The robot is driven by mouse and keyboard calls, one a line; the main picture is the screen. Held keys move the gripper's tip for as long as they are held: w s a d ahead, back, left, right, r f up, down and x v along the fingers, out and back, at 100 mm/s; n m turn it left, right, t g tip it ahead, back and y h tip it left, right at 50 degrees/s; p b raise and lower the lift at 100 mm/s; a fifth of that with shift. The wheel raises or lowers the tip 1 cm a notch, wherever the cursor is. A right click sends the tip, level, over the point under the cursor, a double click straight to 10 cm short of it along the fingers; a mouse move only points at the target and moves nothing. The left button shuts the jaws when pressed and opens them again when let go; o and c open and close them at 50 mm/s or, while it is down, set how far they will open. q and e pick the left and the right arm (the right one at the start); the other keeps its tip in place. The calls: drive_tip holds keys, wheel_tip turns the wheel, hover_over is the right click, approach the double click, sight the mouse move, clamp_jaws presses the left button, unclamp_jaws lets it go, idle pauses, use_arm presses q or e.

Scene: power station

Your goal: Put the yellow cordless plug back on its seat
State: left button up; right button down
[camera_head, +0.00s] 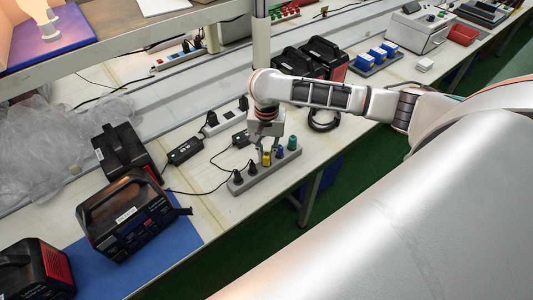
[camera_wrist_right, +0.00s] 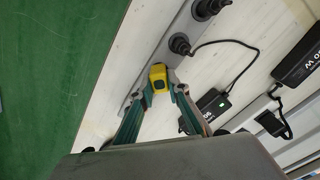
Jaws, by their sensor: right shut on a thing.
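The yellow plug (camera_head: 266,159) stands at the grey socket strip (camera_head: 264,179) in the head view. My right gripper (camera_head: 265,150) comes down on it from above. In the right wrist view, the yellow plug (camera_wrist_right: 158,77) is between the two fingertips (camera_wrist_right: 160,88), and the gripper is shut on it. The grey strip (camera_wrist_right: 160,52) runs under and past the plug. I cannot tell whether the plug is seated or just above its seat, since its lower end is hidden. My left gripper is not in view.
On the strip, black plugs (camera_head: 238,177) stand left of the yellow one; a blue plug (camera_head: 280,152) and a green plug (camera_head: 292,143) stand right. A cable leads to a black adapter (camera_head: 185,151). Black power units (camera_head: 127,215) stand at left. The table's front edge is close to the strip.

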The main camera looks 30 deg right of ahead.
idle(0.3)
drive_tip(key=c, duration=1.9)
unclamp_jaws()
wheel_tip(320, 180, up, 12)
drive_tip(key=shift+f, duration=0.1)
